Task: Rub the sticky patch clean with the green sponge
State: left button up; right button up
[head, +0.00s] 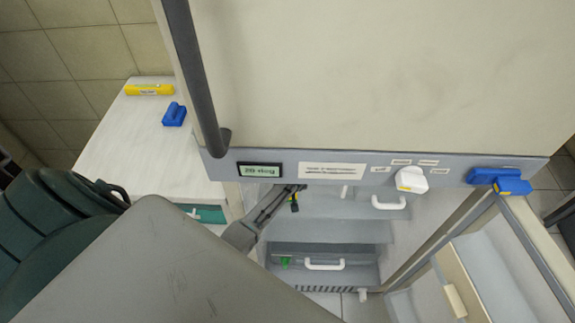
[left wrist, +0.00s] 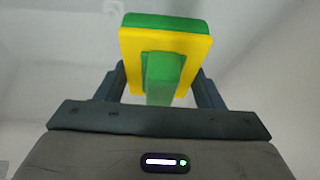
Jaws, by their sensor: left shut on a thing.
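The green sponge (left wrist: 165,50) is a green and yellow block with a green handle. In the left wrist view my left gripper (left wrist: 162,92) is shut on the handle, and the pad points away from the gripper. In the head view my left gripper (head: 296,191) reaches into the open compartment below the display panel. Only a small bit of yellow and green shows at its tip. Pale, blurred surfaces lie beyond the sponge in the left wrist view. I cannot make out the sticky patch in either view. My right gripper is not in view.
The panel with a green display (head: 260,170) and a white knob (head: 411,179) overhangs the compartment. An open door (head: 515,235) stands at the right. A drawer with a white handle (head: 324,265) lies below. A blue object (head: 174,114) and a yellow one (head: 149,90) rest on the counter (head: 140,150).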

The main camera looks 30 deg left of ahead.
pick_arm(q)
notch_tip(320, 180, up, 6)
jog(key=p, duration=0.6)
jog(key=shift+w+r+p, duration=0.1)
jog(key=shift+r+p, duration=0.4)
jog(key=shift+p, duration=0.05)
jog(key=shift+f, duration=0.1)
